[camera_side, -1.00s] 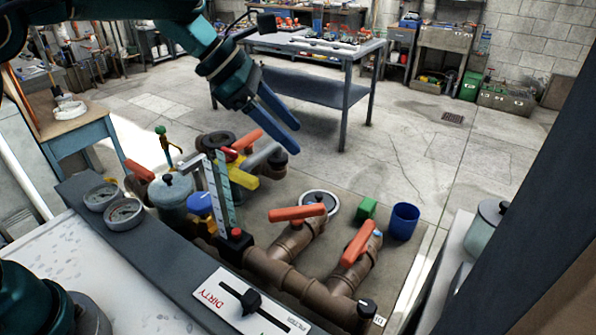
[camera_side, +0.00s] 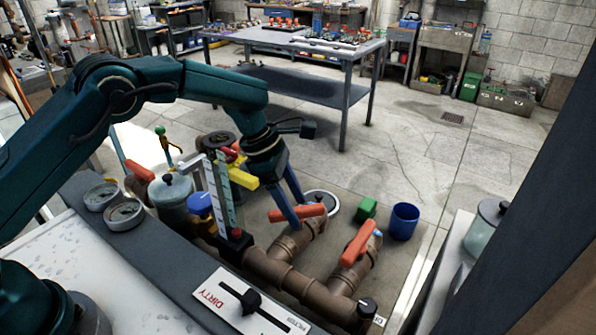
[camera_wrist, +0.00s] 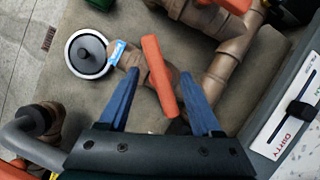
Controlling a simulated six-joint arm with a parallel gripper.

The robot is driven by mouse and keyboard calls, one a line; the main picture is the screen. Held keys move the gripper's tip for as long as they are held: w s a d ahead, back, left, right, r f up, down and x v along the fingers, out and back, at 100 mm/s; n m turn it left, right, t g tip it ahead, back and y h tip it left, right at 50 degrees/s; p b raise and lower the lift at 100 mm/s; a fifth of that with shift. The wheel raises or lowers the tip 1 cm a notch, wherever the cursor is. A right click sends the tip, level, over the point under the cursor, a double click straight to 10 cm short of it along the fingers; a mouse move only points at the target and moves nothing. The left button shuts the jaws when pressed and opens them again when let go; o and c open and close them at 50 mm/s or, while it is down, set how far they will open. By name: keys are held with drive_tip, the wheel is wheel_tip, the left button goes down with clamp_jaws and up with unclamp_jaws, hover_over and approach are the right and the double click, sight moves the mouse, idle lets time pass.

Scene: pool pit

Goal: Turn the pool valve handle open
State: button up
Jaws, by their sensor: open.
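An orange valve handle (camera_side: 297,213) sits on a brown pipe (camera_side: 293,245) in the middle of the side view. My gripper (camera_side: 300,215) points down at this handle with its blue fingers apart. In the wrist view the same handle (camera_wrist: 159,76) lies between and ahead of the two open fingers of my gripper (camera_wrist: 160,95). It slants slightly from upper left to lower right. I cannot tell whether a finger touches it. A second orange handle (camera_side: 360,243) is on the pipe branch to the right. It shows partly at the top of the wrist view (camera_wrist: 232,4).
A round lid with a black knob (camera_wrist: 89,53) lies beside the pipe. A green block (camera_side: 366,208) and a blue cup (camera_side: 404,221) stand to the right. A clear upright gauge (camera_side: 220,195) and yellow handle (camera_side: 243,178) are close on the left. A DIRTY-marked panel (camera_side: 230,313) lies in front.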

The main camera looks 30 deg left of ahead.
clamp_jaws()
drive_tip(key=shift+w+r, duration=0.1)
idle(1.2)
unclamp_jaws()
drive_tip(key=shift+v, duration=2.55)
drive_tip(key=shift+c, duration=0.2)
